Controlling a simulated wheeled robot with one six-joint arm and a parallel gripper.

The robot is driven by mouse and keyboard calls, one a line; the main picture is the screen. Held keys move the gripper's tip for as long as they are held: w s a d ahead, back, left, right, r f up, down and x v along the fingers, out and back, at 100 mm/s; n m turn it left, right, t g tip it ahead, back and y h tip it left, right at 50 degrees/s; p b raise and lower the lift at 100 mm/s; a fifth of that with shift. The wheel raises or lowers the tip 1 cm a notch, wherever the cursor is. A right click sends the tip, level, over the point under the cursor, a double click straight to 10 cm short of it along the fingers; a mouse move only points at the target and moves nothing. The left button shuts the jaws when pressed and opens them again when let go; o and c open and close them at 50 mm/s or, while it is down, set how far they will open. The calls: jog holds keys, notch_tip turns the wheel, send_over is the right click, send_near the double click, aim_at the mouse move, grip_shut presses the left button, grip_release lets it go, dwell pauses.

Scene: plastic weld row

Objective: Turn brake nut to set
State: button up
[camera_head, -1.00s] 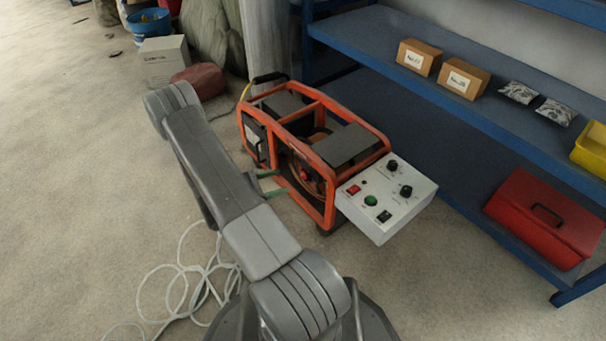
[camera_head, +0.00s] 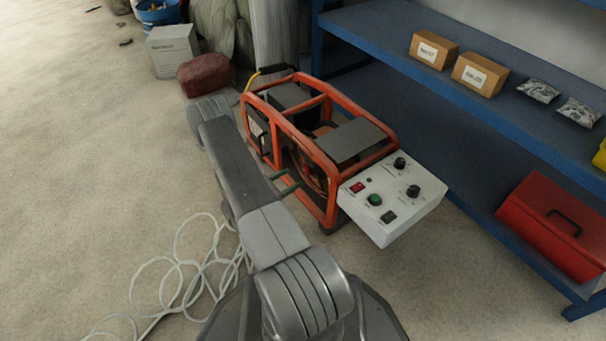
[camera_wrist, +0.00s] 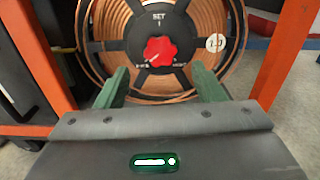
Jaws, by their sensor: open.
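The brake nut is a red lobed knob (camera_wrist: 160,51) at the centre of a black hub, in the wrist view. The hub carries the word "SET" above the knob and smaller marks below it. Behind the hub is a reel (camera_wrist: 100,22) wound with copper-coloured wire. My gripper (camera_wrist: 160,78) is open, its two green fingers pointing at the reel, below and either side of the knob, with nothing between them. In the head view my gripper's green fingers (camera_head: 286,183) reach the side of the orange-framed machine (camera_head: 318,152).
Orange frame bars (camera_wrist: 286,55) flank the reel opening. A white control box (camera_head: 392,200) juts from the machine's front. A blue shelf (camera_head: 440,90) with boxes and a red toolbox (camera_head: 555,222) stands right. Loose white cable (camera_head: 165,275) lies on the floor at left.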

aim_at(306, 170)
jog(key=b+x, duration=0.1)
jog(key=x, duration=0.5)
jog(key=shift+w+d+b, duration=0.15)
jog(key=shift+b, duration=0.15)
jog(key=c, duration=1)
